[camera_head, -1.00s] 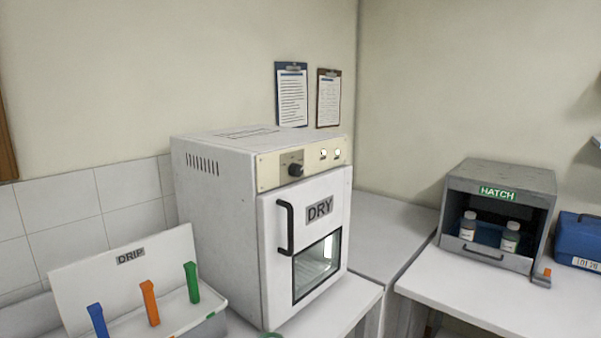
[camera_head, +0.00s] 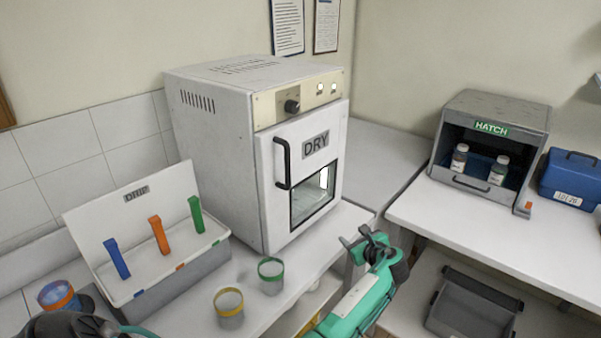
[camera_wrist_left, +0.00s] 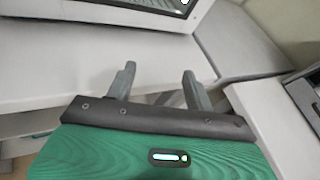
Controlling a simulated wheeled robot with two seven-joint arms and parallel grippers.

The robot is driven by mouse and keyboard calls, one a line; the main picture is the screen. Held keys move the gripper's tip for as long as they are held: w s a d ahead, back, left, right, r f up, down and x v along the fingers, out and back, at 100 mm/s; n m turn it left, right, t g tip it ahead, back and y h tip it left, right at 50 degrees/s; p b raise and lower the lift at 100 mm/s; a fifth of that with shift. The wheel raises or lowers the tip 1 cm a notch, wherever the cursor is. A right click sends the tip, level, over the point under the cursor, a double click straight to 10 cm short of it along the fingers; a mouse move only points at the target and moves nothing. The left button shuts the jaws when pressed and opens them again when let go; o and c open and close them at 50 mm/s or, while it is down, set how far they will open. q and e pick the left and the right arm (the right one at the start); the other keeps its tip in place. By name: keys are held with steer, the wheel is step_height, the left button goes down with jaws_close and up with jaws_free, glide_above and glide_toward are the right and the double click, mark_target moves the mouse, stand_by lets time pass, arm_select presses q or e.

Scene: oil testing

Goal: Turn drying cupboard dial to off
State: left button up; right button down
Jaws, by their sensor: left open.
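The drying cupboard (camera_head: 215,150) is a white box marked DRY on the left bench. Its black dial (camera_head: 292,106) sits on the cream panel above the door, left of two lit lamps (camera_head: 327,88). The dial's pointer setting is too small to read. My left gripper (camera_head: 356,238), green with grey fingers, is at the bench's front edge, below and right of the dial and clear of it. In the left wrist view its fingers (camera_wrist_left: 159,74) are apart with nothing between them. The dial does not show there. My right gripper is not in view.
The door handle (camera_head: 283,163) juts out below the dial. The hatch box (camera_head: 500,112), blue case (camera_head: 570,185) and grey bin (camera_head: 474,310) are right.

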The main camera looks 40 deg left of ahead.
arm_select(q)
step_height(320, 180, up, 20)
steer(key=a+r+g+y+p, duration=0.1)
steer(key=a+g+y, duration=0.1)
steer(key=y, duration=0.2)
steer(key=n+g+y+p, duration=0.1)
steer(key=n+g+y, duration=0.15)
steer(key=g, duration=0.25)
glide_toward(296, 109)
steer(key=shift+n+h, duration=0.25)
steer(key=a+p, duration=0.1)
steer(key=a, duration=0.1)
steer(key=a+p, duration=0.2)
steer(key=a+r+p, duration=0.1)
steer(key=a+p, duration=0.1)
steer(key=a, duration=0.1)
steer(key=shift+a+f+p, duration=0.2)
steer(key=shift+a+p, duration=0.2)
steer(key=shift+a, duration=0.4)
steer(key=shift+c, duration=0.4)
steer(key=shift+w, duration=0.1)
steer(key=c, duration=0.9)
